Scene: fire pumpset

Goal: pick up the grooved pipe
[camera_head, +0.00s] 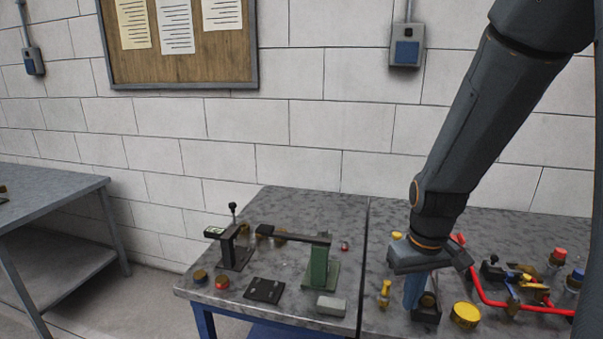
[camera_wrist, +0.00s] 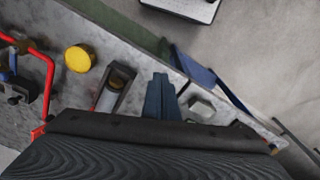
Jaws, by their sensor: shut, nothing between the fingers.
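A short grey cylinder (camera_wrist: 108,97), which looks like the grooved pipe, lies in a dark cradle (camera_wrist: 122,76) on the table in the wrist view. In the head view the cradle (camera_head: 427,317) is by the front of the right table section, with a round brownish end (camera_head: 428,300) showing in it. My gripper (camera_head: 413,306) points down with its blue fingers together and empty. In the head view the fingers overlap the cradle's left side. In the wrist view the gripper (camera_wrist: 160,76) is to the right of the cradle, apart from the pipe. Its height above the table is hard to tell.
A yellow round cap (camera_head: 465,316) sits right of the cradle, and a small brass-yellow fitting (camera_head: 385,294) sits left. A red bent pipe (camera_head: 490,301) runs at the right. A green stand (camera_head: 319,266) and a grey block (camera_head: 331,306) are on the left table section.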

